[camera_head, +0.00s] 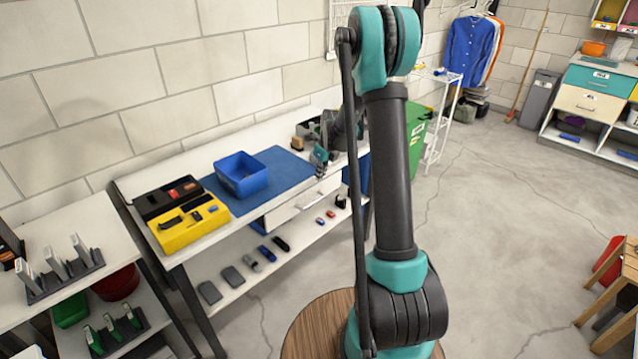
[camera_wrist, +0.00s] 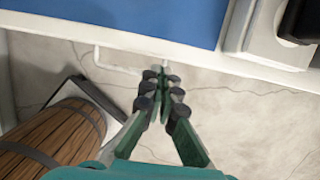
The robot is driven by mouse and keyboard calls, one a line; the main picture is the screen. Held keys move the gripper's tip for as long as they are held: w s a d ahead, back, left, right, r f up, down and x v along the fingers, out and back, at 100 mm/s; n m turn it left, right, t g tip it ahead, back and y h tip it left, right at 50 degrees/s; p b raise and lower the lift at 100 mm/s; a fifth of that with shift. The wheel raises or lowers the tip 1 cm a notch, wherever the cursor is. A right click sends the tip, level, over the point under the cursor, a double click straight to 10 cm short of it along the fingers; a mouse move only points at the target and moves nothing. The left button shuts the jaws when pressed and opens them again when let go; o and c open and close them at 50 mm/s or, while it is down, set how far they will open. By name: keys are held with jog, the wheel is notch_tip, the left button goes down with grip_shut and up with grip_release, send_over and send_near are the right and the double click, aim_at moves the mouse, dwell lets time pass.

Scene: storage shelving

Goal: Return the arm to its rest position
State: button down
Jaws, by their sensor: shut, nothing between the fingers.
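My arm rises through the middle of the head view, dark links with teal joints, and bends over at the top. My gripper (camera_wrist: 163,75) shows in the wrist view with its green fingers brought together at the tips and nothing between them. It hangs over the floor, just off the edge of a white bench with a blue mat (camera_wrist: 130,15). In the head view a dark and teal part of my arm's end shows beside the bench near the mat (camera_head: 277,170); the fingertips are too small to make out there.
A blue bin (camera_head: 241,174) and a yellow case (camera_head: 190,222) stand on the bench, with small items on the shelf below. A wooden barrel (camera_wrist: 55,140) shows in the wrist view. A green bin (camera_head: 416,130) stands behind my arm. Open floor (camera_head: 500,200) lies to the right.

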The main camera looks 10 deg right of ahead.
jog(key=s+d+r+n, duration=0.2)
jog(key=s+r+n, duration=0.6)
jog(key=s+r, duration=0.3)
jog(key=s+f+n+t, duration=0.1)
jog(key=s+f+n, duration=0.1)
jog(key=s+n, duration=0.8)
jog(key=s+d+f+n+t+h, duration=0.1)
jog(key=s+f+n, duration=0.2)
jog(key=s+n, duration=0.7)
jog(key=shift+s+f+n+h, duration=0.2)
jog(key=shift+s+n+h, duration=0.15)
jog(key=shift+s, duration=2.45)
jog(key=shift+d, duration=0.1)
